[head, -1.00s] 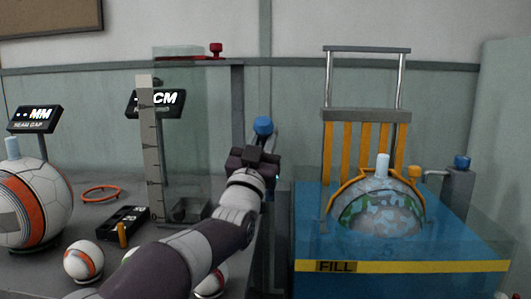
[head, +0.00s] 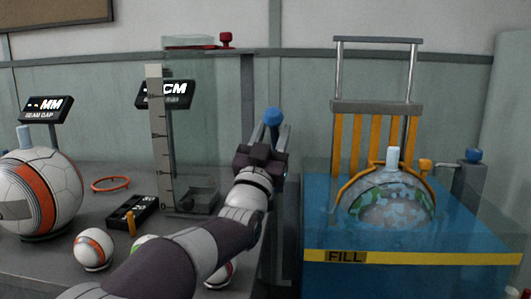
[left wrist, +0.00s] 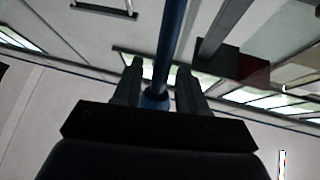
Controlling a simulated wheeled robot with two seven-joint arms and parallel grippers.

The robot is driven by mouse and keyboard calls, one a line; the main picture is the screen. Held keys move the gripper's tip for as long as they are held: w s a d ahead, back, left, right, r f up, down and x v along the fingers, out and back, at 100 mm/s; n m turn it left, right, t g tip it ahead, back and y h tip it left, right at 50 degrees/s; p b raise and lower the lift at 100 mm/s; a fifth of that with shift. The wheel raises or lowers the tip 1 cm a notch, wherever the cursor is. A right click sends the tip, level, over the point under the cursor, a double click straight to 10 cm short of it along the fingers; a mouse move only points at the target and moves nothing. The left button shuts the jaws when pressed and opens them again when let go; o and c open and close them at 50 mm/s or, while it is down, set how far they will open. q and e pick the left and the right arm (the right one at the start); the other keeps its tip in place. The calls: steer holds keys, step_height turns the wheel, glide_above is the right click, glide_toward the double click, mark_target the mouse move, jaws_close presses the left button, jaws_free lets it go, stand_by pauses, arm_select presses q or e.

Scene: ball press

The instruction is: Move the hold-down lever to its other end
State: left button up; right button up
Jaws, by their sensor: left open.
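A lever with a blue knob (head: 272,117) stands upright between the bench and the blue tank. My left gripper (head: 262,157) is just below the knob in the head view, and it hides the lower part of the lever. In the left wrist view a blue rod (left wrist: 172,45) runs down between the two open fingers of the left gripper (left wrist: 160,80). A blue round part (left wrist: 155,101) shows at its near end. I cannot tell whether a finger touches it. My right gripper is not in view.
The blue water tank (head: 400,279) with a patterned ball (head: 390,202) under an orange hoop is on the right. A second blue knob (head: 473,155) tops a grey post there. A clear column with a ruler (head: 160,140) and several balls stand on the left bench.

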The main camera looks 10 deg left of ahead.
arm_select(q)
steer(key=p+v, duration=0.1)
steer(key=v, duration=1)
steer(key=shift+s, duration=0.2)
